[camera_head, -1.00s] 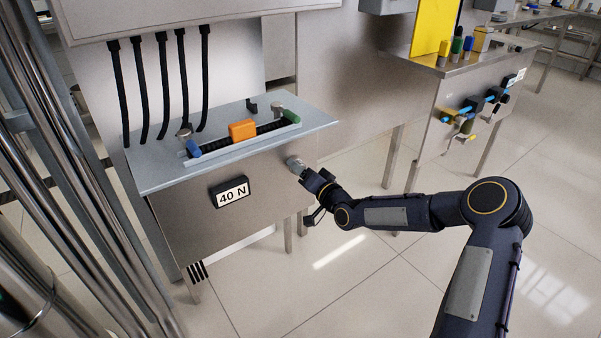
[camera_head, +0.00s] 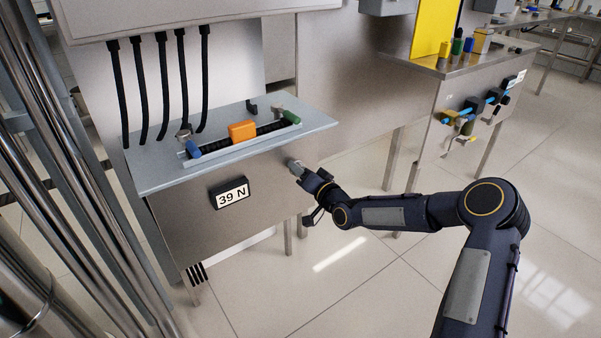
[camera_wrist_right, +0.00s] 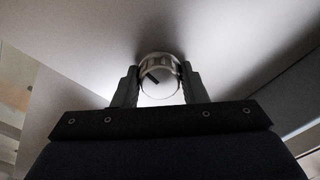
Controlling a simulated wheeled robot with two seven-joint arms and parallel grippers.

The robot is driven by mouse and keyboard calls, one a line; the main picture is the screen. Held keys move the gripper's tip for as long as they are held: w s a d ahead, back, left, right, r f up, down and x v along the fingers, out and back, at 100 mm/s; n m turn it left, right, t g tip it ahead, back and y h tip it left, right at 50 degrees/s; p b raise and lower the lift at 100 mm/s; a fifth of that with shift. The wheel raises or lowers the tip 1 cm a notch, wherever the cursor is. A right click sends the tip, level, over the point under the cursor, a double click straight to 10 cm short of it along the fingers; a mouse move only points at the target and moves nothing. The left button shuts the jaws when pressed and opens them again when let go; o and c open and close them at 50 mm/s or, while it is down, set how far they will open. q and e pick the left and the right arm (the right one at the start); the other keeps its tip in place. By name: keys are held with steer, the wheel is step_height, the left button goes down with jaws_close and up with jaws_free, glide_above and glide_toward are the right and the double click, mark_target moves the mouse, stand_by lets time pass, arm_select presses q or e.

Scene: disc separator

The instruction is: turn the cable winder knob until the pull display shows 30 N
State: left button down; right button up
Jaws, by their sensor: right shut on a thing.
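The pull display (camera_head: 231,194) on the front of the steel cabinet reads 39 N. The winder knob (camera_head: 295,166) is a small round metal knob on the same front, to the right of the display. My right gripper (camera_head: 304,175) is at the knob, with its fingers on either side of it. In the right wrist view the knob (camera_wrist_right: 160,76) sits between the two fingers (camera_wrist_right: 160,88), and a dark mark on its face points to the upper left. My left gripper is not in view.
On the cabinet top (camera_head: 165,177) lies a black cable track with an orange block (camera_head: 242,131), a blue end (camera_head: 193,150) and a green end (camera_head: 291,118). Black cables (camera_head: 163,90) hang behind it. Another bench (camera_head: 480,72) stands at the right. The floor between is clear.

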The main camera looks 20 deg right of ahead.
steer(key=n+b, duration=0.2)
steer(key=shift+f+b, duration=0.2)
steer(key=shift+b, duration=0.15)
steer(key=shift+r+n+b, duration=0.15)
steer(key=shift+n+b, duration=1.15)
steer(key=shift+n, duration=0.4)
steer(key=o, duration=1)
steer(key=shift+p+v, duration=0.95)
steer(key=shift+v, duration=3)
steer(key=shift+r, duration=0.1)
